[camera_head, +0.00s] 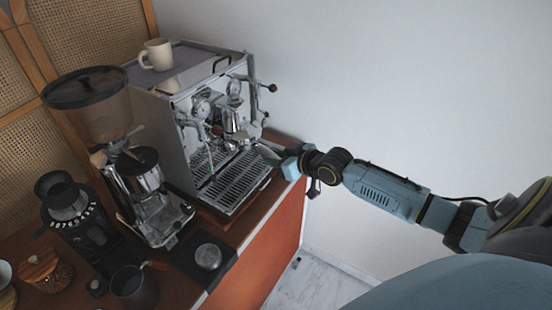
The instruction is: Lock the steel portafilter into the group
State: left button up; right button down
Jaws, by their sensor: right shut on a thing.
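The espresso machine (170,135) stands on the counter with its front turned to the right. Its chrome group (234,118) is on the front, above the drip tray (240,182). The steel portafilter (243,137) shows small and bright just under the group. I cannot tell from here whether it is seated or apart from the group. My right gripper (270,153) reaches in from the right in front of the machine and is shut on the portafilter's handle side, which the fingers mostly hide. My left gripper is not in view.
A cream mug (157,54) stands on the machine's top. A grinder (140,180) with a big hopper is to the left. A black grinder (75,215), a dark pitcher (133,287) and a tamper (208,257) on a dark mat are nearer. The counter's right edge is close under my arm.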

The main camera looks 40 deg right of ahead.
jog(key=shift+w+a+r+n+y, duration=0.1)
jog(key=shift+w+n+y, duration=0.15)
jog(key=shift+n+y, duration=0.15)
jog(key=shift+d+y, duration=0.3)
jog(key=shift+d, duration=0.1)
jog(key=shift+w+d, duration=0.1)
jog(key=shift+d, duration=0.2)
jog(key=c, duration=1.1)
grip_release()
jog(key=shift+d, duration=0.1)
jog(key=shift+o, duration=0.3)
jog(key=shift+s+f, duration=0.2)
jog(key=shift+f, duration=0.05)
jog(key=v, duration=1.3)
jog(key=shift+r, duration=0.4)
